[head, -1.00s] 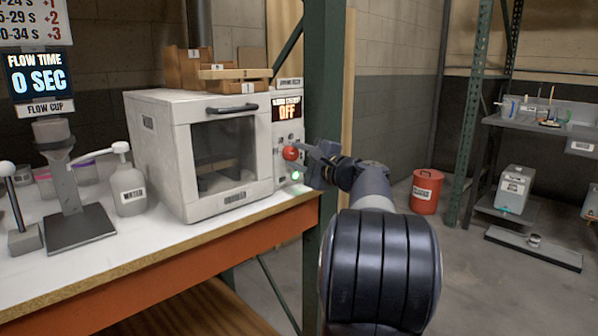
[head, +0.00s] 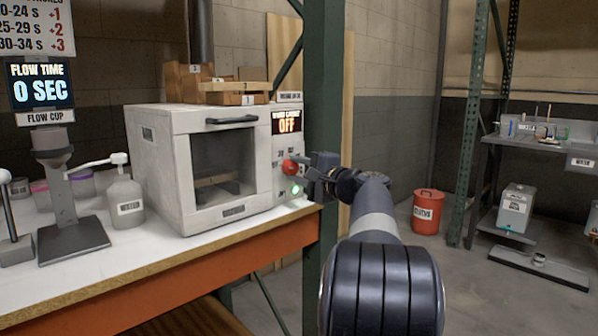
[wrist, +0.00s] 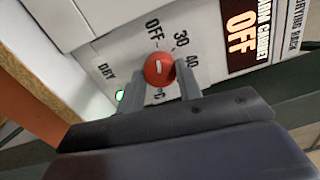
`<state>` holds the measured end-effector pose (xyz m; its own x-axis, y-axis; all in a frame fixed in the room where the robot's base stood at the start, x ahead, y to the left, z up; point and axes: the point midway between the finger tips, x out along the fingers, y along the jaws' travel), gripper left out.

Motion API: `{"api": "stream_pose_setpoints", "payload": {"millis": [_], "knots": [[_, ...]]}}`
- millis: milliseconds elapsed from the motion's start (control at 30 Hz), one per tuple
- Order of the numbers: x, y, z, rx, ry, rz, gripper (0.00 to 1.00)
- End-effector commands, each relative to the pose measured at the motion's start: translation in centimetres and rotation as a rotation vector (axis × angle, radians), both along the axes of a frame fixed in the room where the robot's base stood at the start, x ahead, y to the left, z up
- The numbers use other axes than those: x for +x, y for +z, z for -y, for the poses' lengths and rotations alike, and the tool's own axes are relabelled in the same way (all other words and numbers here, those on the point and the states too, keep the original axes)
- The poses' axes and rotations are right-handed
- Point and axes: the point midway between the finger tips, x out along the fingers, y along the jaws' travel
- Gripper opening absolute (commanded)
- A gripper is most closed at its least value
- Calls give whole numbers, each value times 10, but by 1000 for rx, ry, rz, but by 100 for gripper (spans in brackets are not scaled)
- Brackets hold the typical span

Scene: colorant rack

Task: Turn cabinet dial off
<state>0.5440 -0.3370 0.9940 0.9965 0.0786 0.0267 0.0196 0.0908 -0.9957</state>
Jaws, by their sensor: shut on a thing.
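The white cabinet (head: 205,165) stands on the bench, with its control panel on the right side of its front. The red dial (head: 290,167) is on that panel, and it also shows in the wrist view (wrist: 159,70). Its white pointer line aims up toward the OFF mark (wrist: 154,28). The cabinet display (head: 288,122) reads OFF. My gripper (head: 302,170) reaches the panel from the right. In the wrist view its two fingers (wrist: 160,88) sit on either side of the dial, shut on it. A green light (wrist: 119,96) glows near the DRY label.
A green rack post (head: 322,120) stands close by my arm. The flow cup stand (head: 68,200) and a water bottle (head: 125,195) are on the bench at left. A red bin (head: 428,211) stands on the floor at right.

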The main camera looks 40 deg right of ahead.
Motion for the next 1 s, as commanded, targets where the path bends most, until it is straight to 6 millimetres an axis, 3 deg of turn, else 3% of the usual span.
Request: {"api": "stream_pose_setpoints", "payload": {"millis": [267,567,667,1000], "knots": [[0,-1,0,0,0,-1,55],[-3,0,0,0,-1,0,55],[-14,1,2,0,-4,0,55],[-81,-1,7,1,-4,0,55]]}}
